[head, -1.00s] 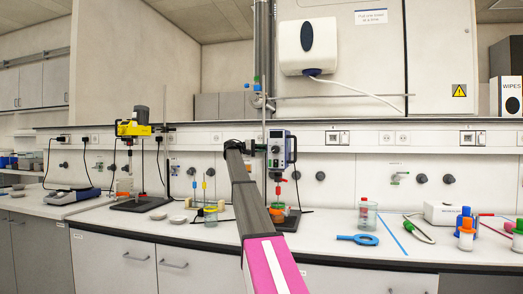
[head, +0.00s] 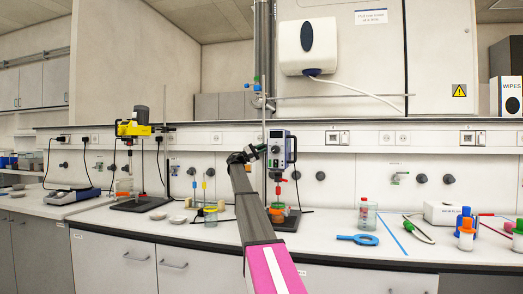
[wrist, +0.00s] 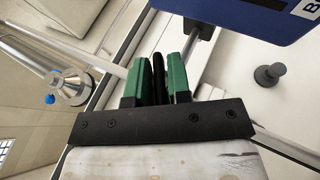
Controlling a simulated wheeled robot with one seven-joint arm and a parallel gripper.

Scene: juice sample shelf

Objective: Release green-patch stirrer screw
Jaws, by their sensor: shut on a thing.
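My gripper (wrist: 160,62) has two green fingers closed on a thin black piece (wrist: 158,80), which I take to be the clamp screw; its far end is hard to make out. In the head view my gripper (head: 256,152) is at the left side of the grey-blue stirrer (head: 277,148), near its support rod. The stirrer's blue housing (wrist: 245,12) fills the top right of the wrist view. A green patch on the screw cannot be told apart from the green fingers.
A beaker with orange-red content (head: 277,213) stands below the stirrer. A yellow stirrer (head: 134,128) stands on the left. Wall knobs (wrist: 268,74) are behind.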

